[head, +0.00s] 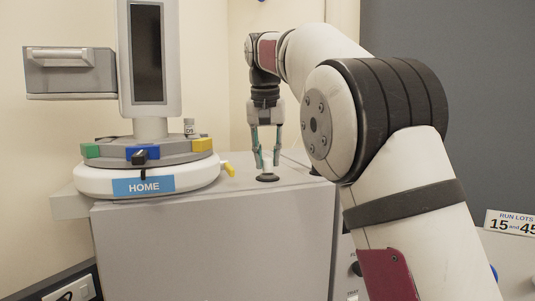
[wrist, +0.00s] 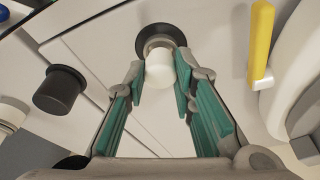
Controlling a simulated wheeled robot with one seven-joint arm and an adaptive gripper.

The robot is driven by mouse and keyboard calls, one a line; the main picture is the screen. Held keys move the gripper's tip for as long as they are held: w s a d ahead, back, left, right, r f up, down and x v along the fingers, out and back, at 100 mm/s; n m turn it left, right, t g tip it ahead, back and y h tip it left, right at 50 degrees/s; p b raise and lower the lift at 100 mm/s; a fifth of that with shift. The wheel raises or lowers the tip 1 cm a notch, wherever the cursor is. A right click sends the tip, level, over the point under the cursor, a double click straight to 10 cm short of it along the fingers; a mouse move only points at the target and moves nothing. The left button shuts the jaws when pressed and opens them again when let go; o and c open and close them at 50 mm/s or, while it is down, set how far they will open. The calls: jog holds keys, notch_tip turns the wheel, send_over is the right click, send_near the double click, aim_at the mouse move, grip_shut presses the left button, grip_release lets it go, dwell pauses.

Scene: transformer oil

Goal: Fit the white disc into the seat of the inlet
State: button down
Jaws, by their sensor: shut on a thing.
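The white disc (wrist: 159,69) shows as a short pale cylinder between my fingertips in the wrist view. My gripper (wrist: 162,75) is shut on it with teal-lined fingers on either side. The inlet (wrist: 169,33) is a dark round ring with a lighter centre, just beyond the disc and partly hidden by it. In the head view my gripper (head: 267,161) points down over the inlet (head: 268,178) on the grey cabinet top. The disc is small there, between the fingertips above the ring. I cannot tell whether the disc touches the seat.
A round instrument (head: 148,181) labelled HOME, with coloured blocks, stands left of the inlet. Its yellow lever (head: 229,170) reaches toward the inlet and also shows in the wrist view (wrist: 261,45). A black knob (wrist: 60,90) lies left in the wrist view. The cabinet top (head: 300,172) is clear right of the inlet.

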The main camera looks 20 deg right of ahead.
jog(key=shift+f, duration=0.65)
jog(key=c, duration=1.3)
grip_release()
jog(key=v, duration=0.7)
jog(key=shift+r, duration=0.15)
jog(key=shift+s, duration=0.15)
